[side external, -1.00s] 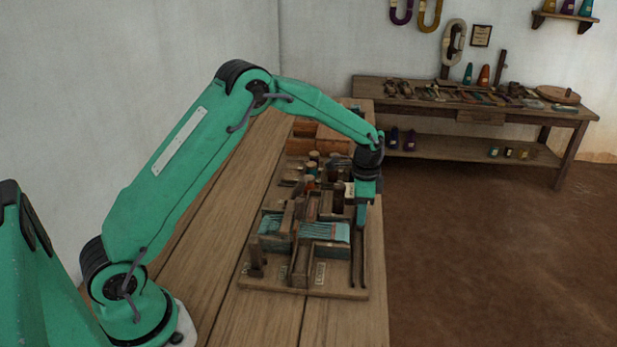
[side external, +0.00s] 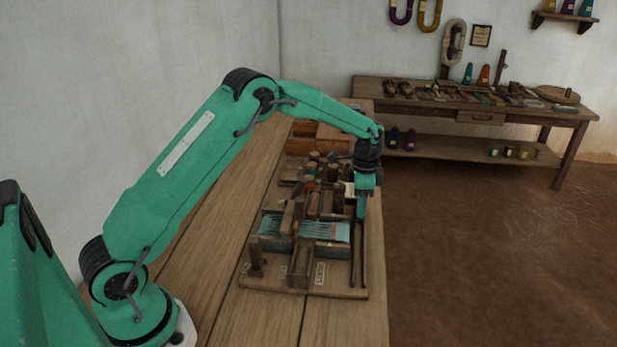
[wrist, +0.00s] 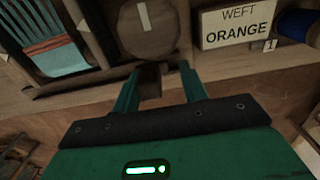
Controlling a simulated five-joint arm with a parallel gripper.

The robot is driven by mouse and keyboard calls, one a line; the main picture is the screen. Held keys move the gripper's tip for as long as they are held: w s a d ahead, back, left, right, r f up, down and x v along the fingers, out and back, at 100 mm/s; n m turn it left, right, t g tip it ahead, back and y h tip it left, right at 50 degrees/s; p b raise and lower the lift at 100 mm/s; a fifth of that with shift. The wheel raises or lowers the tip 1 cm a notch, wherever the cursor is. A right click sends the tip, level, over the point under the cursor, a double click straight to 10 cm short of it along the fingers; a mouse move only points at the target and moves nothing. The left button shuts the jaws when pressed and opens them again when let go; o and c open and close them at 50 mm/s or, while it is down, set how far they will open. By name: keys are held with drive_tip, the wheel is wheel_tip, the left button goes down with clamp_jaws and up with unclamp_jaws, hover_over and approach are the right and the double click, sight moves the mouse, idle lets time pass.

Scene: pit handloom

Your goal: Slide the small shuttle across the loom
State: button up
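The small wooden loom (side external: 330,286) stands on the bench, with teal warp threads (side external: 325,231) across its frame. My gripper (side external: 361,212) points down at the loom's right edge, beside the teal warp. In the wrist view, its two fingers (wrist: 160,78) are apart. A small dark wooden piece (wrist: 149,84) shows between them; I cannot tell whether it is the shuttle or whether a finger touches it. A round wooden piece (wrist: 148,28) with a pale line lies just beyond the fingertips. Teal warp with an orange band (wrist: 55,48) is at upper left. I cannot make out the shuttle for certain.
A "WEFT ORANGE" card (wrist: 240,24) and a blue spool (wrist: 298,24) lie right of the fingers. Spools and upright posts crowd the loom's far end, before a wooden box (side external: 331,140). The bench (side external: 230,310) is bare left of the loom. A side table (side external: 480,155) stands apart.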

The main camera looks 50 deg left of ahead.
idle(0.4)
drive_tip(key=shift+s+d, duration=0.2)
drive_tip(key=shift+s, duration=0.05)
drive_tip(key=shift+o, duration=0.8)
drive_tip(key=shift+r, duration=0.15)
drive_tip(key=shift+r, duration=3.1)
drive_tip(key=shift+s+r, duration=0.1)
drive_tip(key=shift+r, duration=0.05)
